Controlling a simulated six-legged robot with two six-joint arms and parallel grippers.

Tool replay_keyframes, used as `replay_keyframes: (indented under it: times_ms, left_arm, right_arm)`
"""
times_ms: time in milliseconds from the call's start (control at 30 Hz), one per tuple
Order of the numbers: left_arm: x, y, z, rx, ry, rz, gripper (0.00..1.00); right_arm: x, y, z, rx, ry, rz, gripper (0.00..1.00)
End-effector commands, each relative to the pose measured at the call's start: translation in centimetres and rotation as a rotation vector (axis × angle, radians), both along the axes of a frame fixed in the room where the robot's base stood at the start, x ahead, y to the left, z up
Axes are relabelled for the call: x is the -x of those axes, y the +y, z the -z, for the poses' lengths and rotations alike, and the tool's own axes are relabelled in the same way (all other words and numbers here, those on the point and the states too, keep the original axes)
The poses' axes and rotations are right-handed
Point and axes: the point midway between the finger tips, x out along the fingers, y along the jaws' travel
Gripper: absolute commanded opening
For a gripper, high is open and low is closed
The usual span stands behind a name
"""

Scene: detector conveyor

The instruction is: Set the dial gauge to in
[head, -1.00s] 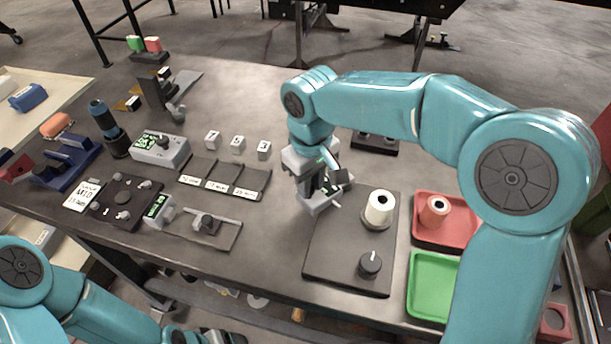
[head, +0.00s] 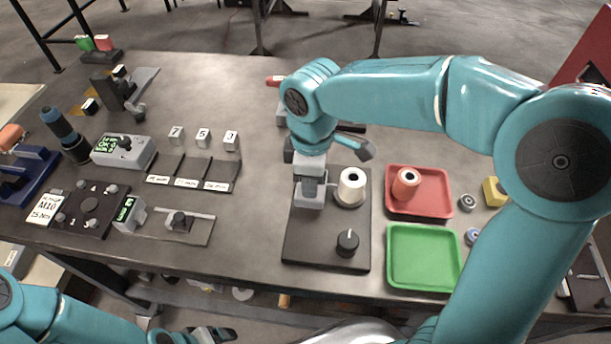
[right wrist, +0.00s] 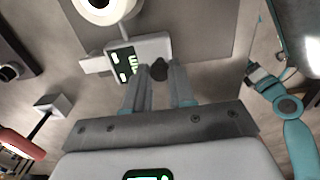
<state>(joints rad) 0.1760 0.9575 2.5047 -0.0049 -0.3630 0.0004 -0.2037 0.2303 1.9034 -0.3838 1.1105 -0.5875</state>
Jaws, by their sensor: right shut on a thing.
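The dial gauge (right wrist: 150,47) looks like a small pale grey box with a green-lit display in the right wrist view. In the head view, a small grey box (head: 309,201) at the dark board's left side, beside a white cylinder (head: 351,187), seems to be it. My right gripper (head: 310,184) points down onto it. In the right wrist view my right gripper (right wrist: 164,76) has its fingers close around a small dark knob (right wrist: 158,70) at the box's edge. The display text is unreadable. My left gripper (head: 212,335) is at the bottom edge, partly cut off.
The dark board (head: 310,254) also carries a black knob (head: 347,242). A red tray (head: 432,193) with an orange cylinder (head: 406,183) and a green tray (head: 424,258) stand to the right. Left are a grey meter (head: 125,150) and several numbered blocks (head: 203,139).

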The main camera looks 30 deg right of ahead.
Motion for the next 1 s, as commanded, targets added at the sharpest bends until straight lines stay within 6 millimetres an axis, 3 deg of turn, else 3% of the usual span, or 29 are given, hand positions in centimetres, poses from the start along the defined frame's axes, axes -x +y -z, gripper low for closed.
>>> replay_keyframes:
  times_ms: [467, 500, 533, 867, 1000]
  left_arm:
    - [0.0, 0.0, 0.0, 0.0, 0.0, 0.0, 0.81]
    - [0.0, 0.0, 0.0, 0.0, 0.0, 0.0, 0.81]
    - [0.0, 0.0, 0.0, 0.0, 0.0, 0.0, 0.81]
    - [0.0, 0.0, 0.0, 0.0, 0.0, 0.0, 0.81]
    - [0.0, 0.0, -0.1, 0.0, 0.0, 0.0, 0.81]
  right_arm:
    - [0.2, -0.1, 0.2, 0.002, 0.006, -0.013, 0.0]
    - [0.2, -0.1, 0.2, 0.002, 0.006, -0.013, 0.37]
    - [0.2, -0.1, 0.1, 0.002, 0.006, -0.013, 0.47]
    - [0.1, -0.1, -0.1, 0.001, 0.002, -0.011, 0.5]
    - [0.0, -0.1, -1.7, 0.0, -0.002, -0.011, 0.5]
